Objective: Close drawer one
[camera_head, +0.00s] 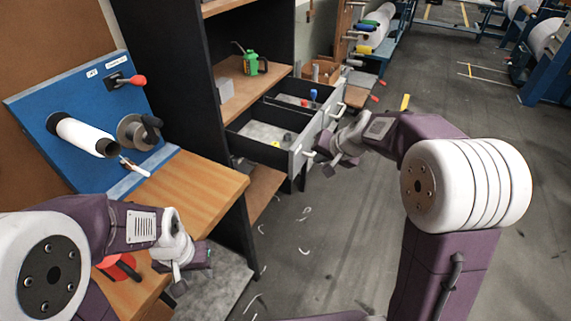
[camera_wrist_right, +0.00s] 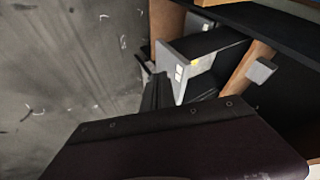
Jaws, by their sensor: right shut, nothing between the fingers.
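Two grey-fronted drawers stand pulled out of the dark cabinet: a nearer drawer (camera_head: 262,133) and a farther drawer (camera_head: 294,101). I cannot read which is numbered one. Small items lie inside the nearer drawer, and the front has a white handle. My right gripper (camera_head: 335,165) is shut and empty, just outside the nearer drawer's front; I cannot tell if it touches. In the right wrist view, a drawer front (camera_wrist_right: 180,76) with pale labels is just beyond the dark fingers (camera_wrist_right: 156,92). My left gripper (camera_head: 190,274) is low by the workbench, its jaws unclear.
A wooden workbench (camera_head: 190,186) with a blue panel (camera_head: 85,95) is at left. A green oil can (camera_head: 251,62) stands on the cabinet shelf. Pale scraps litter the floor. Open floor (camera_head: 340,235) lies in front of the drawers.

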